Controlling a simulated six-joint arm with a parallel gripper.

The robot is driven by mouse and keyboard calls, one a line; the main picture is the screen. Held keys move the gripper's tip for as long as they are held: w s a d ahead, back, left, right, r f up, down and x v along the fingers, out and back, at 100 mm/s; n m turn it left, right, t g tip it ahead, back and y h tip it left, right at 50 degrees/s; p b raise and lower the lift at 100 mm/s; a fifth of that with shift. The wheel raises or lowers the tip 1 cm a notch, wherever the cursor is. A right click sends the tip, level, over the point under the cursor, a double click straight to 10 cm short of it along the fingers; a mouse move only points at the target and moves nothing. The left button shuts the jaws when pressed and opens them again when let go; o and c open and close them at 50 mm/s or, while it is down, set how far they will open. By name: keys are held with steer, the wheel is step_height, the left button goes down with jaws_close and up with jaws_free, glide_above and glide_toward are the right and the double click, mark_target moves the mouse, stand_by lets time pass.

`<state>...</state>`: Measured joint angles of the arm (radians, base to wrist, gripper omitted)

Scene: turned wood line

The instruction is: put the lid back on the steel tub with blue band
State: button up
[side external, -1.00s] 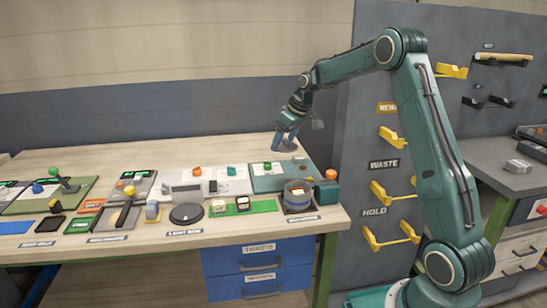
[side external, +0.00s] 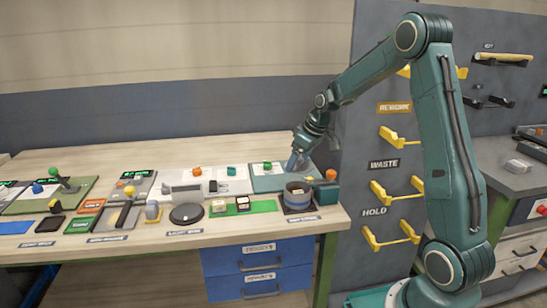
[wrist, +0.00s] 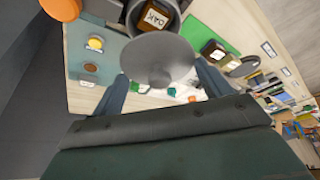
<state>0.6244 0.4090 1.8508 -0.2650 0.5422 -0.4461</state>
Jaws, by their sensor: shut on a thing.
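The steel tub with blue band (side external: 297,196) stands open at the right end of the bench, in a dark square holder. In the wrist view the tub (wrist: 133,14) shows at the top edge, partly covered by the lid, with a wooden block marked OAK (wrist: 155,17) inside. The round grey lid (wrist: 160,55) with a knob is between the fingers of my gripper (wrist: 161,84), which is shut on it. In the side view my gripper (side external: 296,161) is above and behind the tub; the lid is hard to make out there.
An orange knob (side external: 331,174) on a green block stands right of the tub. A green strip with small blocks (side external: 243,203) and a dark round disc (side external: 186,213) lie to the left. The grey peg panel (side external: 360,130) rises close on the right.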

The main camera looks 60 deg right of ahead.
steer(key=shift+f, duration=0.15)
steer(key=shift+f, duration=2.95)
steer(key=shift+f, duration=0.2)
stand_by(0.4)
steer(key=o, duration=1)
steer(key=shift+c, duration=0.2)
steer(key=shift+r, duration=0.1)
steer(key=shift+r, duration=3.4)
